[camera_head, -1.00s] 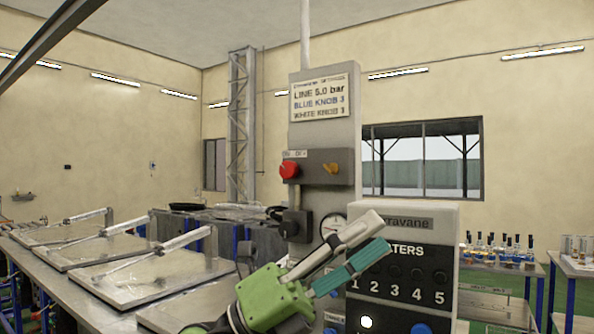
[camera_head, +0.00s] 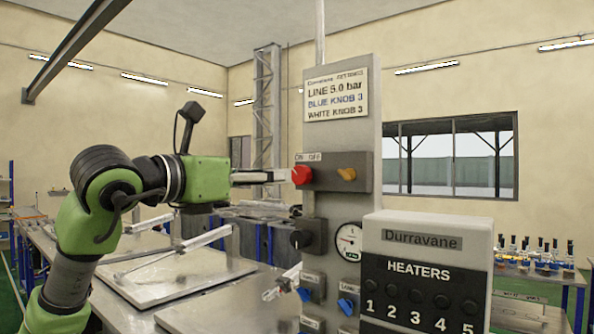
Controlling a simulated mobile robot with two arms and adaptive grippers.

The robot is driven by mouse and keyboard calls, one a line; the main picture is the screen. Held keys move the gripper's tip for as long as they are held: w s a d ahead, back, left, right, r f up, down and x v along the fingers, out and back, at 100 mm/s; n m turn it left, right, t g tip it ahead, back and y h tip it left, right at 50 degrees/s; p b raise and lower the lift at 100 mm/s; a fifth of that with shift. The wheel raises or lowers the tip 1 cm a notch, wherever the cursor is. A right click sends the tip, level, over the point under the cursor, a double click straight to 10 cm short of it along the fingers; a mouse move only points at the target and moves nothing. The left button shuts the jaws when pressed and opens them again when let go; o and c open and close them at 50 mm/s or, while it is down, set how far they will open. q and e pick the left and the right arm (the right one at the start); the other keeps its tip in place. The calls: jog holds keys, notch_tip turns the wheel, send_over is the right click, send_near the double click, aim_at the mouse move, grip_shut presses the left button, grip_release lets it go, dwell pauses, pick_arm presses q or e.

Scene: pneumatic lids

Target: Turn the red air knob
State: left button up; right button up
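The red air knob (camera_head: 301,175) sits on the left of a dark box (camera_head: 325,172) on the grey post, below a small ON/OFF label. My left arm comes in from the left, and its gripper (camera_head: 285,176) points right, level with the knob. The fingers are seen nearly edge-on and their tips are at the knob's left side. I cannot tell whether they touch it or close around it. My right gripper is not in view.
A yellow knob (camera_head: 347,174) sits right of the red one. A heater panel (camera_head: 426,262) stands at front right. Metal lids (camera_head: 178,277) lie on the bench at left.

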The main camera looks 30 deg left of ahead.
aim_at(298, 176)
pick_arm(q)
jog(key=w+p, duration=0.1)
jog(key=w, duration=0.1)
jog(key=w+p, duration=0.1)
jog(key=w, duration=0.2)
jog(key=w+p, duration=0.1)
jog(key=w, duration=0.2)
jog(key=shift+w+d+r, duration=0.1)
jog(key=shift+w+d, duration=0.05)
jog(key=shift+d, duration=0.2)
jog(key=shift+w+p, duration=0.3)
jog(key=shift+w, duration=0.35)
jog(key=c, duration=1.1)
